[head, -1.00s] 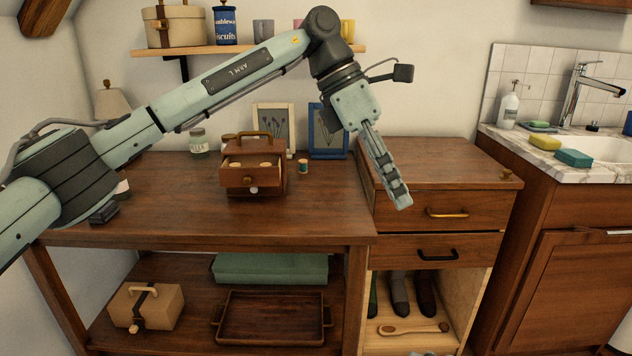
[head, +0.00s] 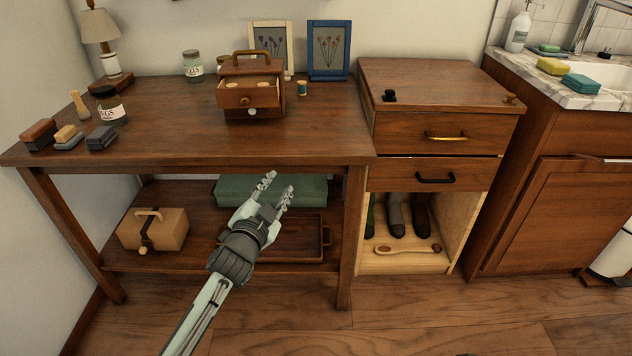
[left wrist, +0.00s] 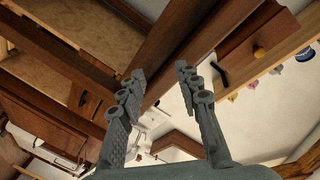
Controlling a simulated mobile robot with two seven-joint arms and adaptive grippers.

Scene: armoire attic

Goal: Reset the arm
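My left gripper (head: 277,186) is low in front of the long wooden table, its arm reaching up from the bottom of the head view. Its two fingers are apart with nothing between them. They point up and away, across the view of the lower shelf (head: 190,262). In the left wrist view the fingers (left wrist: 160,76) are also spread and empty, with wooden furniture behind. My right arm and gripper are not in view.
The table top (head: 190,137) holds a small drawer chest (head: 250,97), jars, brushes and a lamp (head: 105,40). A tan box (head: 155,232), a green case (head: 300,189) and a wooden tray (head: 318,262) are on the lower shelf. A drawer cabinet (head: 440,80) adjoins. Floor in front is clear.

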